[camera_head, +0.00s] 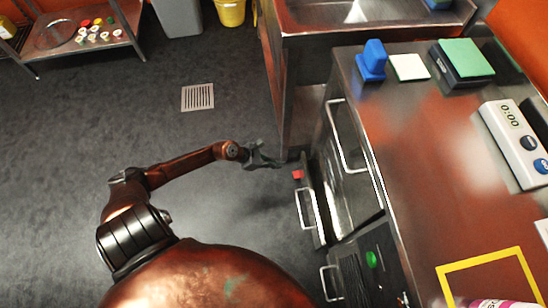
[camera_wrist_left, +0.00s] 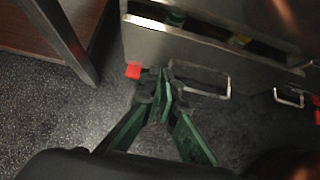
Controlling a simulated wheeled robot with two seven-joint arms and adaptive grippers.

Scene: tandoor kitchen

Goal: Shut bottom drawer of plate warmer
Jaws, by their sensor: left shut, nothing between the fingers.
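The plate warmer appears to be the steel cabinet under the counter, with an upper bar handle (camera_head: 338,140) in the head view. Its low drawer (camera_head: 318,205) stands out from the cabinet, with a bar handle (camera_head: 302,210) and a red tag (camera_head: 297,175). In the left wrist view the drawer front (camera_wrist_left: 200,45) has a dark gap above it with small coloured things inside; its handle (camera_wrist_left: 228,88) hangs below. My left gripper (camera_head: 277,163) is shut and empty, close to the red tag's corner; its fingertips (camera_wrist_left: 165,78) show beside the tag. Contact cannot be told. My right gripper is not in view.
The steel counter (camera_head: 430,130) carries a blue block, a timer (camera_head: 518,145) and a scale with a green top. Another low handle (camera_head: 330,283) is nearer me. The floor (camera_head: 200,140) to the left is clear around a drain. A steel leg (camera_wrist_left: 62,40) stands left of the gripper.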

